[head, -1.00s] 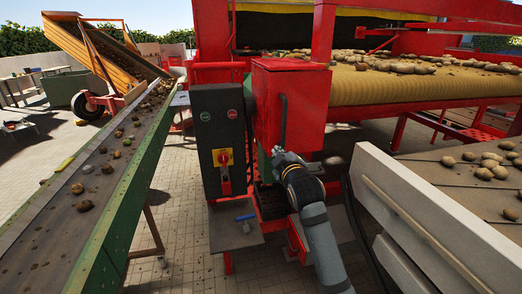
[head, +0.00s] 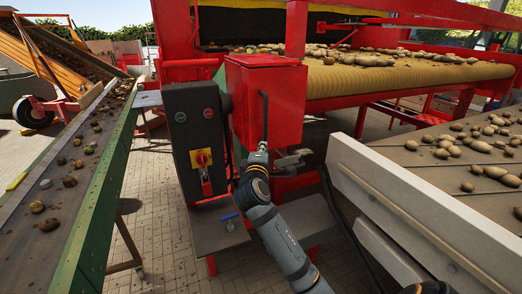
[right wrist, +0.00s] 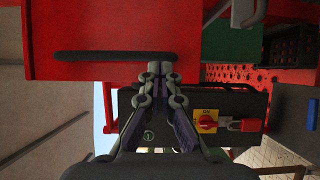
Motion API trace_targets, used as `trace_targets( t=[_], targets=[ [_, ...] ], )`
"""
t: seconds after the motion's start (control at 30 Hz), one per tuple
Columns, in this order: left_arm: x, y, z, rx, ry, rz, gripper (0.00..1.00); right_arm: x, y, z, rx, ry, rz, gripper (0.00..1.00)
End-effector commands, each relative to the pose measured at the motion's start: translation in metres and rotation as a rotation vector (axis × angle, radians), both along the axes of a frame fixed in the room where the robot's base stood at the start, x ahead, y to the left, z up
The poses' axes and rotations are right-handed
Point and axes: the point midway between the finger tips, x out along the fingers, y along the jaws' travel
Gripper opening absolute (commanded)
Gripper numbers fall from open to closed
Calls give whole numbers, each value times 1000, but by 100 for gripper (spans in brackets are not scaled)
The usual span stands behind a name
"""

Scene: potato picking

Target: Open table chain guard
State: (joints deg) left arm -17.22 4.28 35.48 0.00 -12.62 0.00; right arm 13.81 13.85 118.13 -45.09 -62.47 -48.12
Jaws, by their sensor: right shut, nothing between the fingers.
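The chain guard looks to be the red box (head: 285,95) on the machine's front, with a black bar handle (head: 264,112) upright on its face. In the right wrist view the red face (right wrist: 220,30) fills the top and the handle (right wrist: 90,57) lies across it. My right gripper (head: 263,146) is at the handle's lower end, small and partly hidden by its own wrist. In the right wrist view its shut fingers (right wrist: 154,68) overlap the handle's end; I cannot tell whether they touch it. The guard looks closed. My left gripper is out of view.
A dark control box (head: 190,130) with a red and yellow switch stands left of the guard. A grey shelf (head: 217,230) with a blue-handled tool is below it. Potato conveyors run at left (head: 95,190) and right (head: 385,190). Paved floor shows between the left conveyor and machine.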

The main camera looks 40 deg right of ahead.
Motion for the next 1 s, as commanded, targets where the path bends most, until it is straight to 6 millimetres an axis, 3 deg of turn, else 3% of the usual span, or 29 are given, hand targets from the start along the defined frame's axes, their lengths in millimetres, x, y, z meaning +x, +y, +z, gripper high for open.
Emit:
trace_targets(
  t=[0.1,0.3,1.0],
  targets=[
    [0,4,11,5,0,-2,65,13,-14,4,-1,1,-2,0],
    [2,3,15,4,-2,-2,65,24,-24,1,0,-1,-1,0],
    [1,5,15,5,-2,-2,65,27,-27,-2,2,4,2,0]
  ],
)
